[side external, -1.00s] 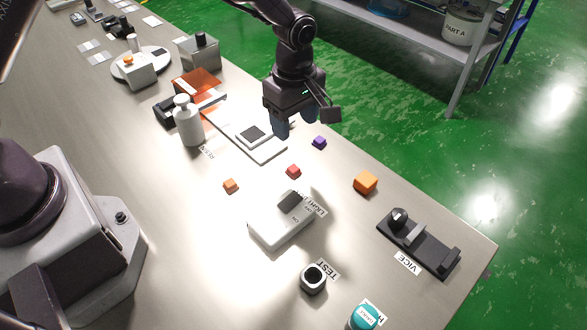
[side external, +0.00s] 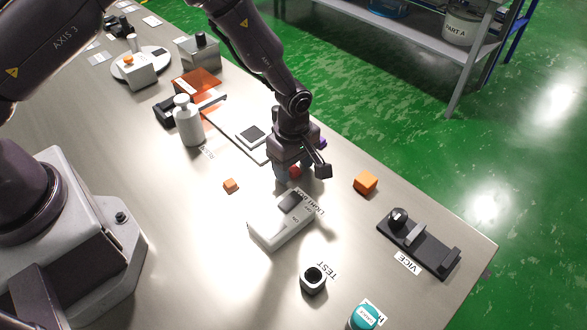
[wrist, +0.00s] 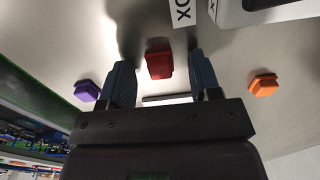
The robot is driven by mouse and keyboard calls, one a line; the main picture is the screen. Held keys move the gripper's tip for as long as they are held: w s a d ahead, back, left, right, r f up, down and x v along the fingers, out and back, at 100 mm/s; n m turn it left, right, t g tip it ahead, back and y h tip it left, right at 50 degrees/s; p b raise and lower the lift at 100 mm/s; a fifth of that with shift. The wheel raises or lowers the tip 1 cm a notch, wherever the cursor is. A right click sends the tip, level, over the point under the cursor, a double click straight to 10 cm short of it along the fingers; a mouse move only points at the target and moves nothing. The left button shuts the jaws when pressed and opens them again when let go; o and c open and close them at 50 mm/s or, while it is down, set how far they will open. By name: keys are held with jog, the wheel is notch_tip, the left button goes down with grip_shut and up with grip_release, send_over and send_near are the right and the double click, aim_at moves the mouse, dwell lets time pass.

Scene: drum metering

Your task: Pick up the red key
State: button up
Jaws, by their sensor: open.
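The red key (side external: 294,172) is a small red block on the table, partly hidden by my gripper (side external: 291,175) in the side view. In the wrist view, the red key (wrist: 159,62) lies between the two blue fingers of my gripper (wrist: 161,73), near their tips. The fingers are apart, with a visible gap on each side of the key. My gripper is open and low over the table.
A white light box (side external: 283,219) stands close in front of my gripper. A black vice (side external: 420,243) is at right.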

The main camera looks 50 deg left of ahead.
jog(key=c, duration=1)
jog(key=shift+r, duration=0.1)
